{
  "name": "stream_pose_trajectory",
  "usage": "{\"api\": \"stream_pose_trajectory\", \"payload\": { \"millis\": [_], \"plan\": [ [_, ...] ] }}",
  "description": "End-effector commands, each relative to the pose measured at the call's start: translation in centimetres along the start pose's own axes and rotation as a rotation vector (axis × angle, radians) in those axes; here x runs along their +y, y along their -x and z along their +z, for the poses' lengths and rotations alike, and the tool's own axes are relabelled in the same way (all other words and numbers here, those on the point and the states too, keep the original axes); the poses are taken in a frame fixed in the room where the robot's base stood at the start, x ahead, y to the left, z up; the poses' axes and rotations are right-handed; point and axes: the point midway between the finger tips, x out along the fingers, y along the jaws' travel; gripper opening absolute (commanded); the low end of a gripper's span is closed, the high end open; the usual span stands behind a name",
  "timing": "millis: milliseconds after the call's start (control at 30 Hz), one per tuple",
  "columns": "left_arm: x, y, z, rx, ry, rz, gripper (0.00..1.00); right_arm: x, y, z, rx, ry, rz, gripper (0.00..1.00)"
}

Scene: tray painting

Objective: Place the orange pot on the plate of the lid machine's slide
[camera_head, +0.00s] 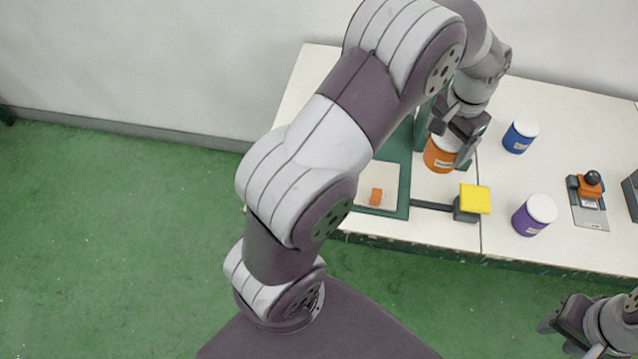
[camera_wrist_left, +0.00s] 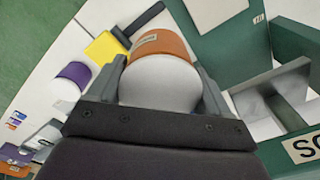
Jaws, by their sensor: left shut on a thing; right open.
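The orange pot (camera_head: 438,156) with a white lid is held by my left gripper (camera_head: 460,132), which is shut on it. In the left wrist view the orange pot (camera_wrist_left: 165,45) sits between the fingers (camera_wrist_left: 160,88), its white top towards the camera. The green machine (camera_head: 404,150) stands beside it to the left, partly hidden by my arm. In the wrist view it shows as green walls (camera_wrist_left: 232,45) with grey metal plates (camera_wrist_left: 277,92); I cannot tell which is the slide's plate. My right gripper (camera_head: 560,326) is open and empty, low at right.
A cream panel (camera_head: 388,170) with an orange block (camera_head: 376,197) lies on the machine's base. A dark bar leads to a yellow-topped block (camera_head: 474,199). A blue pot (camera_head: 520,135), a purple pot (camera_head: 534,215) and a small orange-and-black device (camera_head: 590,190) stand to the right on the white table (camera_head: 560,95).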

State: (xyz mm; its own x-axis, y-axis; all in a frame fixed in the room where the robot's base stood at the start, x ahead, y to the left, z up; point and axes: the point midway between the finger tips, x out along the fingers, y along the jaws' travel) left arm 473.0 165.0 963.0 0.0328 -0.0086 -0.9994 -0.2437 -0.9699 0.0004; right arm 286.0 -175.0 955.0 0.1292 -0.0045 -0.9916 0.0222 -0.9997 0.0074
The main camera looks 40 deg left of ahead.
Motion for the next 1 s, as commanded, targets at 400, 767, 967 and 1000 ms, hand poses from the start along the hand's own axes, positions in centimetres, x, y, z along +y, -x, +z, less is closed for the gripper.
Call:
{"api": "stream_pose_trajectory", "payload": {
  "millis": [400, 767, 967, 1000],
  "plan": [
    [-6.5, -4.8, 6.3, -0.023, 0.021, 0.004, 0.33, 0.0, 0.4, -0.1, 0.0, 0.0, 0.0, 0.43],
    [-8.6, -9.6, 8.5, -0.024, 0.014, 0.005, 0.33, 0.0, 0.5, -0.1, 0.0, 0.0, 0.0, 0.43],
    [-8.6, -10.8, 8.4, -0.019, 0.013, 0.003, 0.33, 0.0, 0.5, -0.1, 0.0, 0.0, 0.0, 0.43],
    [-8.6, -10.7, 8.4, -0.019, 0.013, 0.003, 0.33, 0.0, 0.5, -0.1, 0.0, 0.0, 0.0, 0.43]
  ]
}}
